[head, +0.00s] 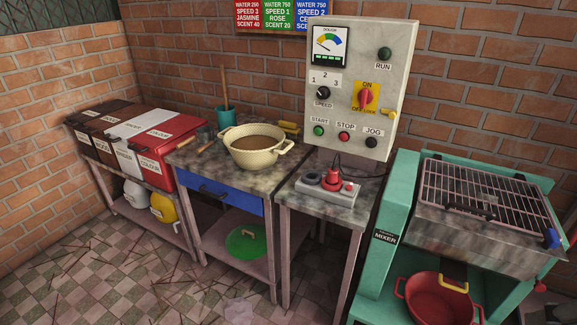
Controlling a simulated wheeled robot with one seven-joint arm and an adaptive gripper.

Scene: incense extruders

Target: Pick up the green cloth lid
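A round green lid (238,246) with a small tan handle lies on the lower shelf of the middle table, under the blue drawer. It looks like the green cloth lid, though its material is too small to tell. The table's front edge and drawer are above it, and its top face shows from the front. My gripper is not in view.
The middle table's blue drawer (223,196) and legs frame the shelf opening. A cream pot (258,158) stands on top. A control box (361,88) and mixer (386,238) with a red pot (437,299) are right. Sticks litter the tiled floor (112,275).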

